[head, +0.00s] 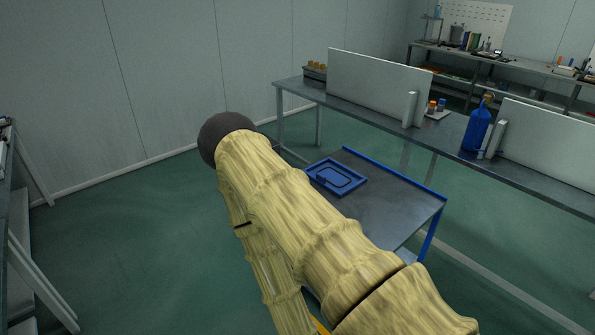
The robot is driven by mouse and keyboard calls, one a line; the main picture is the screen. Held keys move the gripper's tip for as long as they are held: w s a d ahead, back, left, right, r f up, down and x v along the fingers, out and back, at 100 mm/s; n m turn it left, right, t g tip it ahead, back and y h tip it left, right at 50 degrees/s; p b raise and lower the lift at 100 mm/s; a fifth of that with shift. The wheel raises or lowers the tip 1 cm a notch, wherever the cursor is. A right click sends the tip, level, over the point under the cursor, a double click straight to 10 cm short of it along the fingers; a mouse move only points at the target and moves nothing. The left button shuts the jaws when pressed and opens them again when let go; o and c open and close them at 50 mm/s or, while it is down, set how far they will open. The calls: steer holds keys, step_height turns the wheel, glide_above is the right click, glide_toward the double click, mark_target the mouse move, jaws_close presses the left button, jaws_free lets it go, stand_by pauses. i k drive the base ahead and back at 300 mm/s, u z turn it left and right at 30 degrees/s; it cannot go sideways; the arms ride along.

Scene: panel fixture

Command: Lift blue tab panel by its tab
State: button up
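A blue panel (352,187) with a raised rim and a rounded outline inside it lies flat on the dark top of a blue-edged cart. A small dark upright piece shows near its left part; I cannot tell if it is the tab. My arm, in a pale yellow sleeve, crosses the middle of the head view and folds back downward at a dark rounded joint. My gripper is not in view. The arm passes in front of the cart's left and near side.
The cart top (395,213) is otherwise bare where visible, with a raised blue back edge. Behind it stands a long grey bench (455,135) with white upright boards, a blue bottle (477,130) and small items. Green floor (120,240) is open at left.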

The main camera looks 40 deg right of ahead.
mark_target(340, 180)
steer(key=z, duration=0.1)
steer(key=i, duration=0.65)
steer(key=z, duration=0.95)
steer(key=i, duration=0.55)
steer(key=z, duration=0.6)
